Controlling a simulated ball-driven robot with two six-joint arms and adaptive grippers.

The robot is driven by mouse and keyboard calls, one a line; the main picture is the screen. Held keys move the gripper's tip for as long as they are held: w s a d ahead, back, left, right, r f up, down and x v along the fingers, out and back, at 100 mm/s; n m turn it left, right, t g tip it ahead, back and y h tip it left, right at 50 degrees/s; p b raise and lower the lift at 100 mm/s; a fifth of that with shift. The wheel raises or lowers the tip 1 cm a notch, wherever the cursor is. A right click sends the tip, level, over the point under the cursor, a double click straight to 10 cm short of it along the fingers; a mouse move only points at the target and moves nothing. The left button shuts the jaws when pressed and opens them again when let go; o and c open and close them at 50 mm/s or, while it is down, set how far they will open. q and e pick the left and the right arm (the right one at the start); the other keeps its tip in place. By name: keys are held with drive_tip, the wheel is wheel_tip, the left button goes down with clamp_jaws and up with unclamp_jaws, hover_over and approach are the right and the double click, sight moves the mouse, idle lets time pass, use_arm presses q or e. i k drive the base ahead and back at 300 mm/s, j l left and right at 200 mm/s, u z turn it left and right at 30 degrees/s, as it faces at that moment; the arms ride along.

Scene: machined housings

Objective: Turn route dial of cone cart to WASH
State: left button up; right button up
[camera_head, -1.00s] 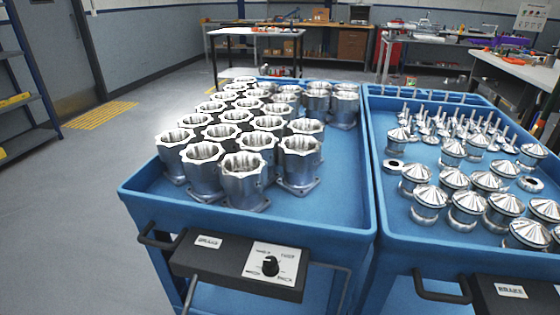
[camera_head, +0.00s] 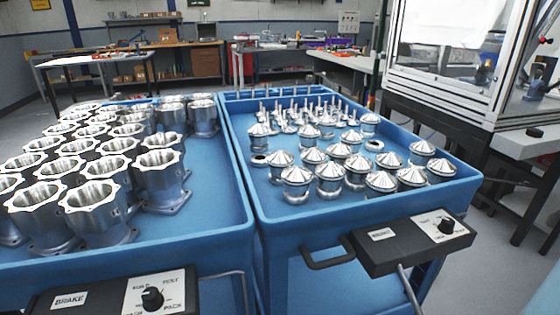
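The cone cart is the blue cart (camera_head: 290,228) on the right, with pointed silver cones (camera_head: 381,183) in its tray. Its black control box (camera_head: 400,245) is on the front, with a label plate at its left. The route dial (camera_head: 446,226) is a black knob on a white plate at the box's right end. The lettering around it is too small to read, and I cannot tell which position the knob points to. Neither of my grippers is in view.
A second blue cart (camera_head: 225,243) with silver housings (camera_head: 97,208) stands close at the left, with its own dial (camera_head: 152,298). A black handle (camera_head: 328,255) juts from the cone cart's front. A framed machine enclosure (camera_head: 455,85) stands behind right. Floor shows at the right.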

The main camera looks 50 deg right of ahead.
sight(446, 226)
drive_tip(key=z, duration=1.8)
